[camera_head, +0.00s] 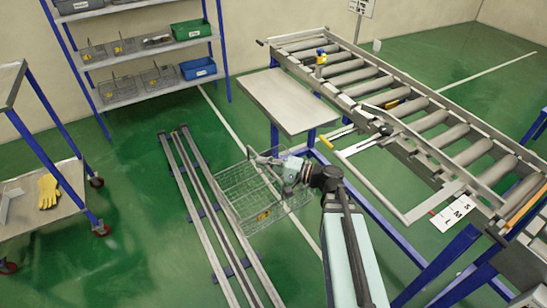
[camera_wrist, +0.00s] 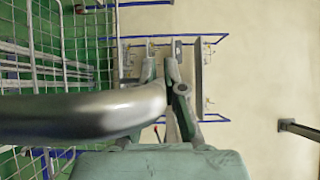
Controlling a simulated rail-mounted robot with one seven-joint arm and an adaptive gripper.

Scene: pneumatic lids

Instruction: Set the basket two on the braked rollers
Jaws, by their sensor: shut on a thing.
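A wire basket (camera_head: 232,193) with a yellow tag on its lower side hangs in the air left of the roller conveyor; its number is not readable. I cannot tell which rollers are braked.
A flat grey side table (camera_head: 290,98) joins the conveyor's left side. A metal frame (camera_head: 360,148) juts out below it. A shelf rack (camera_head: 150,47) holds wire baskets and bins at the back. Long rails (camera_head: 200,205) lie on the floor. A cart (camera_head: 45,215) carries yellow gloves.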

